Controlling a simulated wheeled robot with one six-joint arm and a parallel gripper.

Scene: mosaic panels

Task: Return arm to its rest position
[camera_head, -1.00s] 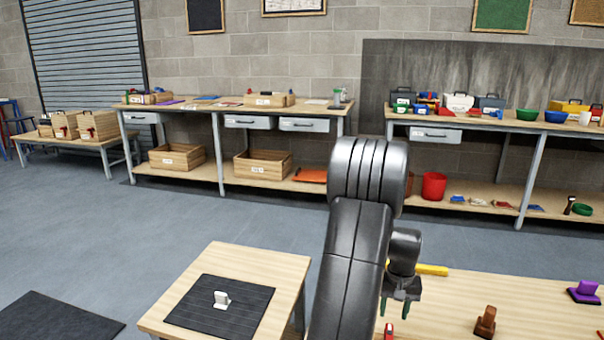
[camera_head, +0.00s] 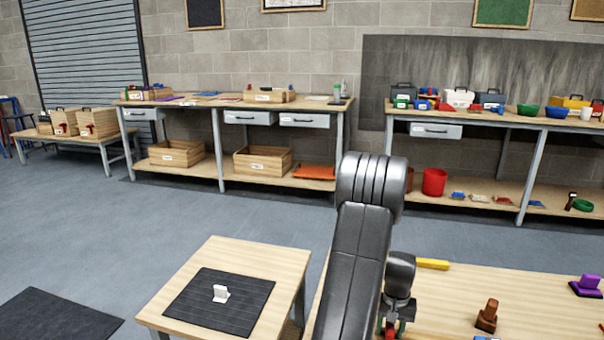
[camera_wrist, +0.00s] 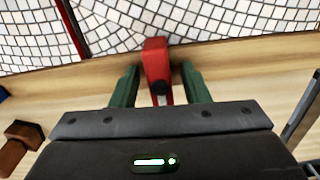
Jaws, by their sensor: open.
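My gripper (camera_head: 393,328) is low over the near wooden table (camera_head: 450,295), at the end of my bent dark arm. In the wrist view, its two green fingers (camera_wrist: 161,76) are apart, one on either side of a red object (camera_wrist: 155,58) with a dark round spot and a pale lower part. I cannot tell whether the fingers touch it. The red object shows only partly in the head view, beside the fingers. Beyond it in the wrist view lies a surface of white mosaic tiles (camera_wrist: 230,30).
A brown block-like object (camera_head: 487,315), a purple one (camera_head: 586,285) and a yellow bar (camera_head: 432,264) are on the near table. A small table (camera_head: 280,262) at left bears a black mat (camera_head: 245,315) with a white piece (camera_head: 220,293). Shelved benches line the wall; open floor lies between.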

